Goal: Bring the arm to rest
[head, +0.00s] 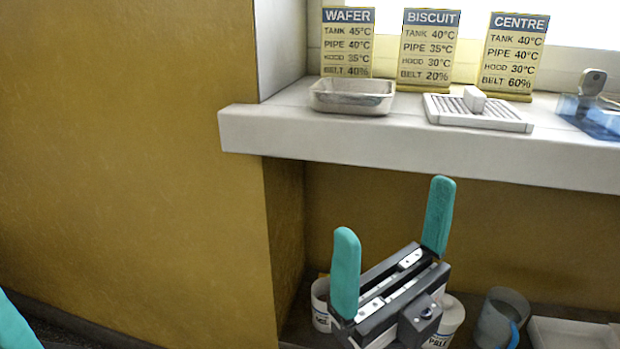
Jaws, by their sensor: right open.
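My right gripper (393,232) is in the lower middle of the head view, below and in front of the white shelf. Its two teal fingers point up and stand wide apart, with nothing between them. The fingertips are apart from the shelf edge. At the lower left corner a teal piece (14,328) shows, probably a finger of my left gripper. The rest of it is out of the picture, so its opening does not show.
The white shelf (400,145) holds a metal tray (352,97), a white grate with a block (478,112), a blue clear container (597,120) and three signs. Below stand white tubs (320,305), a grey jug (500,318) and a white tray (570,335). A yellow wall fills the left.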

